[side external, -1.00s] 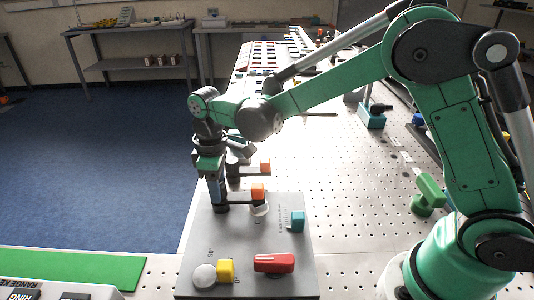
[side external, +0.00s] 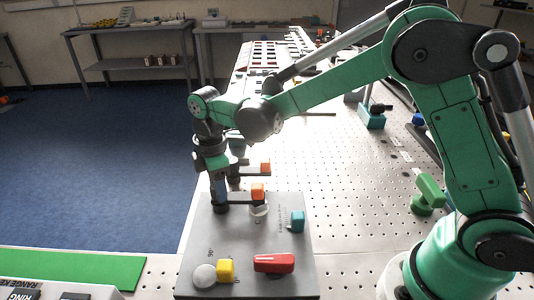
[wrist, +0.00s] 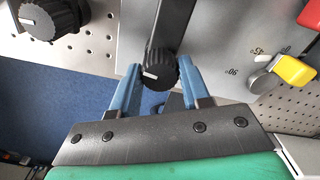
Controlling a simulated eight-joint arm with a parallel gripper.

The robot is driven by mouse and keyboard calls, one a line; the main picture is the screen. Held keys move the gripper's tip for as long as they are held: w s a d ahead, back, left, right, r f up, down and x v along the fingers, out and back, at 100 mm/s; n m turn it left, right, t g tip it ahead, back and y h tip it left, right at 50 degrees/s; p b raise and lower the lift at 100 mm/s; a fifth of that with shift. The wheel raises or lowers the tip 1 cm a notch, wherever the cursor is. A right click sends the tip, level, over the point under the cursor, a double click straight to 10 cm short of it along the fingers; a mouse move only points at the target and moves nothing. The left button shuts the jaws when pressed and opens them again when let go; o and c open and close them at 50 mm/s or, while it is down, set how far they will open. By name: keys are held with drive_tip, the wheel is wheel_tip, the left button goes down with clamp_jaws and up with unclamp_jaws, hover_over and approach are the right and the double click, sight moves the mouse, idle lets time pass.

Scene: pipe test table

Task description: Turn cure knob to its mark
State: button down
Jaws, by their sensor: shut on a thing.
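A black ribbed knob (wrist: 160,77) with a white pointer line sits between the two blue fingers of my gripper (wrist: 160,66) in the wrist view. My gripper is shut on its sides. In the side external view my gripper (side external: 220,194) points down at the left edge of the grey panel (side external: 205,240), and the knob (side external: 221,209) is small and dark beneath it. A dark bar (wrist: 171,25) passes by the knob in the wrist view. No cure label is readable on this knob, and I cannot make out its target mark.
A second black knob (wrist: 52,16) stands at the upper left of the wrist view. The panel also bears an orange-ended bar (side external: 257,191), a teal knob (side external: 297,221), a red handle (side external: 274,262) and a yellow handle (side external: 226,270) beside a degree scale. Perforated table lies right of the panel.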

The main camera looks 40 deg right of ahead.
drive_tip(key=shift+c, duration=2.1)
unclamp_jaws()
drive_tip(key=shift+r, duration=0.1)
drive_tip(key=shift+r, duration=2.75)
drive_tip(key=shift+s+d+r, duration=0.15)
drive_tip(key=shift+d+r, duration=0.05)
drive_tip(key=shift+r, duration=0.05)
drive_tip(key=s+d+r+m+t, duration=0.2)
drive_tip(key=s+d+m+t, duration=0.5)
drive_tip(key=s+m, duration=0.4)
drive_tip(key=d+m, duration=0.1)
drive_tip(key=m, duration=0.2)
drive_tip(key=shift+s+d+r, duration=0.2)
drive_tip(key=shift+s+d, duration=0.05)
drive_tip(key=shift+d, duration=0.15)
